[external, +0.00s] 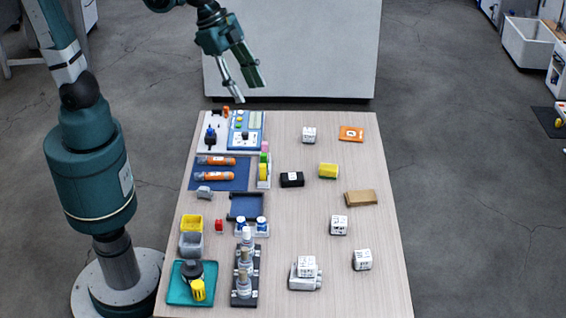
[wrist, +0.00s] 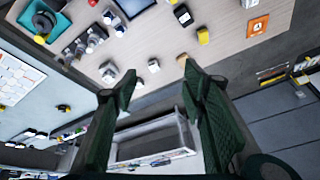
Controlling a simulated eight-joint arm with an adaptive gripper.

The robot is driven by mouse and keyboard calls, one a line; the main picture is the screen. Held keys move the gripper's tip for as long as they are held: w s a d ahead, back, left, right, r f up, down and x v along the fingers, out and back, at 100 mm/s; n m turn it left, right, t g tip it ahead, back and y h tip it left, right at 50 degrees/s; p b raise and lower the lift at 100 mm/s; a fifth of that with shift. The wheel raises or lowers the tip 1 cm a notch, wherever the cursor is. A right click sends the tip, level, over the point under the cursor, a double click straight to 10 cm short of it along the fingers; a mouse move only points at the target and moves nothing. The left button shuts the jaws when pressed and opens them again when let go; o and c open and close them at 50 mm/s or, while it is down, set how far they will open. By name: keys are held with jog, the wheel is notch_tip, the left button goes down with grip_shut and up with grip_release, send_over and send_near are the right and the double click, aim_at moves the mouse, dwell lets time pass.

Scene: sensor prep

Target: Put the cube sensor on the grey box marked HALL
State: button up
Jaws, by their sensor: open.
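Several white cubes with dark printed markings stand on the table: one cube (external: 309,134) at the back, one cube (external: 339,225) in the middle right, and one cube (external: 362,260) at the front right. Another white cube (external: 307,265) sits on a light grey box (external: 305,283) at the front. Their lettering is too small to read, so I cannot tell which is marked HALL. The wrist view shows a white cube (wrist: 154,65) beyond my fingers. My gripper (external: 244,92) is open and empty, raised beyond the table's back edge; its fingers (wrist: 160,88) stand apart.
On the table's right half are a black box (external: 292,180), a yellow block (external: 328,171), a brown block (external: 361,198) and an orange packet (external: 351,133). The left half is crowded with trays, a bottle rack (external: 243,298) and bins (external: 191,245). Bare tabletop lies between the right-hand objects.

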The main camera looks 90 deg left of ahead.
jog(key=s+a+f+n+t+y, duration=0.1)
jog(key=s+a+f+n+t, duration=0.1)
jog(key=s+a+n, duration=0.4)
jog(key=shift+s+a+t, duration=0.3)
jog(key=shift+s+a, duration=2.5)
jog(key=shift+s, duration=1.65)
jog(key=shift+f, duration=0.1)
